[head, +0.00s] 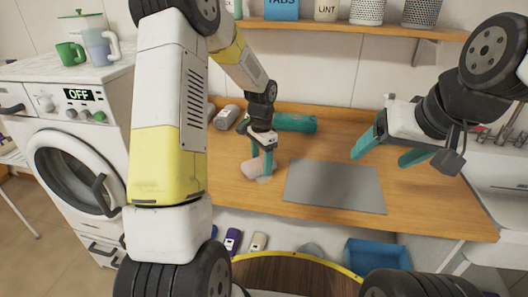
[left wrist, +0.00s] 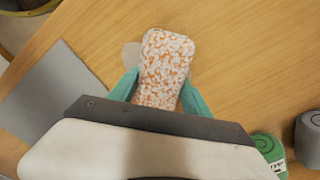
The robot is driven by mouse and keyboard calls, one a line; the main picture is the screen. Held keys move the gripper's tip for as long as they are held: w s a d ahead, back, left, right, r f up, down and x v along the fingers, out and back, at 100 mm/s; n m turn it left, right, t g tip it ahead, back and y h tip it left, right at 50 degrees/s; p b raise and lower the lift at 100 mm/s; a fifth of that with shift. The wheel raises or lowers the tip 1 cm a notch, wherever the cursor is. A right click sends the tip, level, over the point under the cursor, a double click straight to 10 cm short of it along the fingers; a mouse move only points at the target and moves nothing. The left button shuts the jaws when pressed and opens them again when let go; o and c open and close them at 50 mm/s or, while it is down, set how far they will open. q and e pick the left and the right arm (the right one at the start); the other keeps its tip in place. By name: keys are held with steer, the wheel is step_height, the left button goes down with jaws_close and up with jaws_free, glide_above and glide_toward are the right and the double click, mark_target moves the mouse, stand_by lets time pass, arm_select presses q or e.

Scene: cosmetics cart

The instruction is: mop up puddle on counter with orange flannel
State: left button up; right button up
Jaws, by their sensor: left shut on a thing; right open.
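The orange flannel (head: 251,169) is an orange-and-white speckled pad on the wooden counter (head: 430,195). My left gripper (head: 262,163) is shut on it, with teal fingers on both sides. The flannel fills the middle of the left wrist view (left wrist: 166,62). A small pale puddle (left wrist: 131,54) shows beside its left edge in the left wrist view. In the head view the puddle (head: 264,180) shows at the flannel's lower right edge, and the flannel and gripper may hide part of it. My right gripper (head: 386,153) is open and empty above the counter's right part.
A grey mat (head: 335,186) lies right of the flannel. A blue bin (head: 378,254) is below the counter. A washing machine (head: 75,150) stands left. The counter's right part is clear.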

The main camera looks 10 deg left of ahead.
arm_select(q)
steer(key=shift+d, duration=1.8)
steer(key=shift+r, duration=4)
steer(key=shift+s, duration=0.15)
